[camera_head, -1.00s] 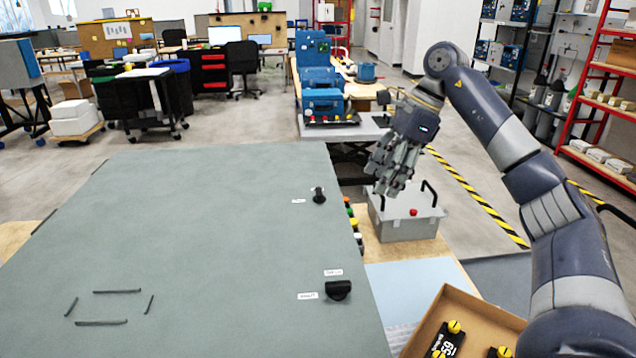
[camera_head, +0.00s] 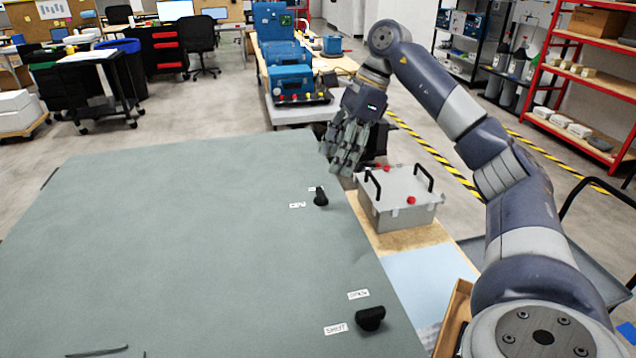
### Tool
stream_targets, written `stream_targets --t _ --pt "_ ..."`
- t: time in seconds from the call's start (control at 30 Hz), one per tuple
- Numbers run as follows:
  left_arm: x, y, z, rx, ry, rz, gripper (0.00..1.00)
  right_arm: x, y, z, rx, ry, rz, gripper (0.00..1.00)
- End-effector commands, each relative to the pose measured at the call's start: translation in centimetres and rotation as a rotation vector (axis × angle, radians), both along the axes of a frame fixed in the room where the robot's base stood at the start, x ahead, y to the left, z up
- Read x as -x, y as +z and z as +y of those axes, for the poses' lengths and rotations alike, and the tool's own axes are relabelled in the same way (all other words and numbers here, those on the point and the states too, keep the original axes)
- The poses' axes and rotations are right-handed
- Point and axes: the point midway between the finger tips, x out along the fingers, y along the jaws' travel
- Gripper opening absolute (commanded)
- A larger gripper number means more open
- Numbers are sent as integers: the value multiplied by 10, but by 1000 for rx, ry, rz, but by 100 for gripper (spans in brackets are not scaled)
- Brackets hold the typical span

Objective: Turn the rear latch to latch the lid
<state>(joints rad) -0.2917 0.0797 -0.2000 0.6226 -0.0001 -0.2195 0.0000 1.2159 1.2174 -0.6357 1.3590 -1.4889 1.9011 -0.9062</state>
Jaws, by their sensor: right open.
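The large grey-green lid (camera_head: 190,250) fills the lower left and middle of the head view. The rear latch (camera_head: 320,197) is a small black knob near the lid's right edge, with two small white labels beside it. Its exact turn angle is hard to tell. A second black latch (camera_head: 370,318) sits nearer, by labels that appear to read OPEN and SHUT. My right gripper (camera_head: 343,166) is open and empty, pointing down, just beyond and slightly right of the rear latch, apart from it. My left gripper is out of view.
A grey case with black handles (camera_head: 400,205) stands right of the lid, close to my right gripper. A cardboard box (camera_head: 455,318) is partly hidden by my right arm. Blue equipment (camera_head: 290,60) stands on a table behind.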

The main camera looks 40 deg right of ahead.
Motion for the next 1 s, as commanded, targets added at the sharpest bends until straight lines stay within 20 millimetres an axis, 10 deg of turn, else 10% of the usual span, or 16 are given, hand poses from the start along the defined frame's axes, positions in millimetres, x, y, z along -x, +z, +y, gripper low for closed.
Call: stream_targets --t 0.27,0.83,1.0 --pt "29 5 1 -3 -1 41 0 -8 -49 18 2 2 5 58" --pt "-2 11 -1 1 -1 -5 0 -15 -78 28 1 0 0 58" --pt "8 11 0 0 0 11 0 -15 -78 28 1 0 0 24"
